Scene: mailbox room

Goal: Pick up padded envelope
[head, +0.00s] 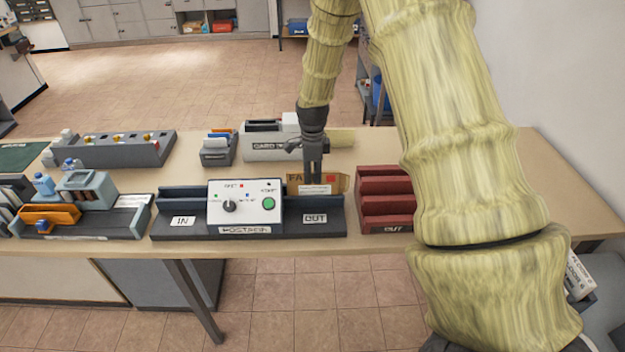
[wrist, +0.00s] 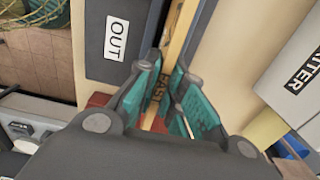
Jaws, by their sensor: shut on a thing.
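My gripper (head: 314,178) points down from above and is shut on the envelope's upper part. In the wrist view the teal finger pads (wrist: 158,100) lie on both sides of the thin envelope (wrist: 178,35), with its lettering between them. I cannot tell whether its lower edge touches the table.
A dark red slotted rack (head: 386,200) stands to the right of the machine. A small file holder (head: 218,150) and a long grey tray (head: 115,150) stand further left. The table (head: 480,190) is bare at right.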

